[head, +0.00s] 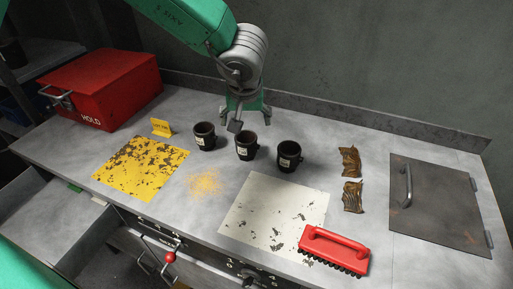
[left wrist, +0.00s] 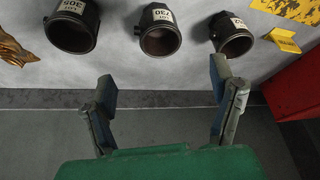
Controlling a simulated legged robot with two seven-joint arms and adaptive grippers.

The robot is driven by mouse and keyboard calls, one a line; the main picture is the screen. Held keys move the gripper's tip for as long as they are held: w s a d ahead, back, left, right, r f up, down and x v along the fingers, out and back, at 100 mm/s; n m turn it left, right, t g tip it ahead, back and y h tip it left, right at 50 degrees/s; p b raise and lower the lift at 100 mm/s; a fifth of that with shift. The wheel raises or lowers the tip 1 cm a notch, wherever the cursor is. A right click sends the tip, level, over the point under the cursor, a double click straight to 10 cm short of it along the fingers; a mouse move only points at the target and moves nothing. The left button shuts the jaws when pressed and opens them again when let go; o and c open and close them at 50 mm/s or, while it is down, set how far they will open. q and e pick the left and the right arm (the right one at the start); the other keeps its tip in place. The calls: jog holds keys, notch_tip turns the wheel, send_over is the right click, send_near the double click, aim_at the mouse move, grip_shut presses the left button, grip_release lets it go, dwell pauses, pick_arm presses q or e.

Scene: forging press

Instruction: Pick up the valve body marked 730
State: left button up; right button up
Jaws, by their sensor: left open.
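Three dark valve bodies stand upright in a row on the grey bench. The middle one (head: 246,145) has a white label that reads 730 in the left wrist view (left wrist: 159,30). The one to its right in the head view (head: 289,156) reads 305 in the left wrist view (left wrist: 72,26). The left one (head: 205,136) has a label I cannot fully read; it also shows in the left wrist view (left wrist: 232,36). My left gripper (head: 243,115) is open and empty, just behind the middle valve body. Its two fingers (left wrist: 164,88) stand apart, with the 730 body ahead between them.
A red HOLD box (head: 105,88) and a yellow sign (head: 161,127) stand at left. A yellow mat (head: 142,168), a pale mat (head: 270,212), a red brush (head: 335,250), brown crumpled pieces (head: 352,196) and a handled metal plate (head: 440,205) lie on the bench. A wall stands behind.

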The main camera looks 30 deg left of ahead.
pick_arm(q)
jog(key=b, duration=0.1)
send_near(247, 141)
jog(key=f, duration=0.1)
jog(key=a+f, duration=0.1)
jog(key=shift+a+f, duration=0.1)
jog(key=shift+f, duration=0.25)
jog(key=shift+w+f, duration=0.25)
jog(key=shift+d+f+b, duration=0.25)
jog(key=shift+d+b, duration=0.05)
jog(key=shift+d, duration=0.05)
jog(key=x, duration=0.4)
jog(key=shift+f+b, duration=0.3)
jog(key=shift+b, duration=0.1)
jog(key=shift+w+a+f, duration=0.1)
jog(key=shift+a, duration=0.1)
jog(key=shift+c, duration=1.2)
jog(key=shift+d, duration=0.1)
jog(key=c, duration=1.4)
jog(key=shift+d, duration=0.2)
pick_arm(e)
jog(key=shift+a+f, duration=0.2)
jog(key=shift+f, duration=0.95)
